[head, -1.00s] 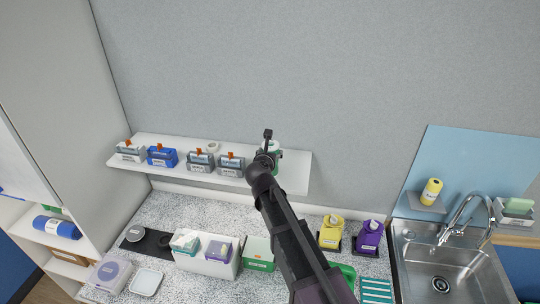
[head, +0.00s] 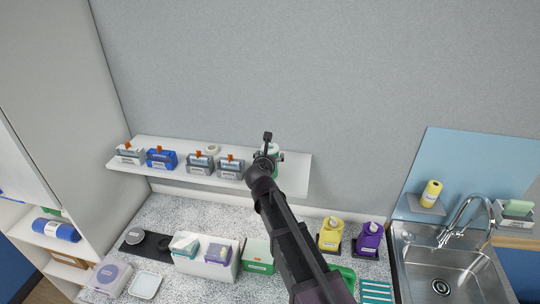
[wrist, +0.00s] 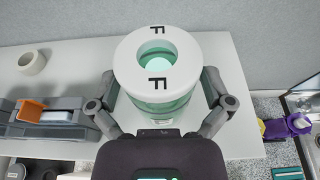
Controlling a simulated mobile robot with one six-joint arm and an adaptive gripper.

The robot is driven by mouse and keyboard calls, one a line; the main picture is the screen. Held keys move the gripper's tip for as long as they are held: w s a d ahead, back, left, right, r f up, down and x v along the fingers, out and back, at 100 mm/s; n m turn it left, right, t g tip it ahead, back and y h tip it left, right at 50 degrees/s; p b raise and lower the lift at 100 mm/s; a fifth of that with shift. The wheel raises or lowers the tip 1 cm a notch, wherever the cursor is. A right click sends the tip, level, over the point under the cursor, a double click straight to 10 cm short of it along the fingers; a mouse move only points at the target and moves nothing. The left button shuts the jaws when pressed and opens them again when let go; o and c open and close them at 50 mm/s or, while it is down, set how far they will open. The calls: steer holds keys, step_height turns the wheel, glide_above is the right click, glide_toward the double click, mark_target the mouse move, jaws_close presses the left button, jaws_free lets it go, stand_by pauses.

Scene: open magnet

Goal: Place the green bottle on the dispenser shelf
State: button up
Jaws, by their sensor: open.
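A green see-through bottle with a white ring top marked with the letter F (wrist: 158,72) stands upright on the white wall shelf (wrist: 222,60). It shows only partly in the head view (head: 276,148), behind my wrist. My gripper (wrist: 158,104) is open, with one finger on each side of the bottle; whether the fingers touch it I cannot tell. The white shelf also shows in the head view (head: 294,174).
Below are a yellow dispenser (head: 330,236), a purple dispenser (head: 369,239) and a green box (head: 257,256). A sink (head: 440,270) lies at right.

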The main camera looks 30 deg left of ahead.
steer(key=p+v, duration=0.3)
steer(key=v, duration=0.9)
stand_by(0.8)
steer(key=w+d+f+m+g+h, duration=0.2)
steer(key=w+d+f+m, duration=0.1)
steer(key=d+m, duration=0.55)
steer(key=w+d+f+m+g+h, duration=0.25)
steer(key=d+m, duration=0.25)
steer(key=d, duration=0.7)
steer(key=w+d+f+m+g+h, duration=0.1)
steer(key=w+d+f+m+h, duration=0.2)
steer(key=d+m, duration=0.5)
steer(key=s+d+f+m+g+y, duration=0.1)
steer(key=s+d+m+g, duration=0.3)
steer(key=d+m, duration=0.5)
steer(key=s+d+f+m+g+y, duration=0.2)
steer(key=s+d+m, duration=0.4)
steer(key=d, duration=0.9)
steer(key=f+m+g, duration=0.1)
steer(key=m+g, duration=0.1)
steer(key=m, duration=0.1)
steer(key=shift+s+f, duration=0.2)
steer(key=shift+f, duration=0.05)
steer(key=shift+f, duration=0.15)
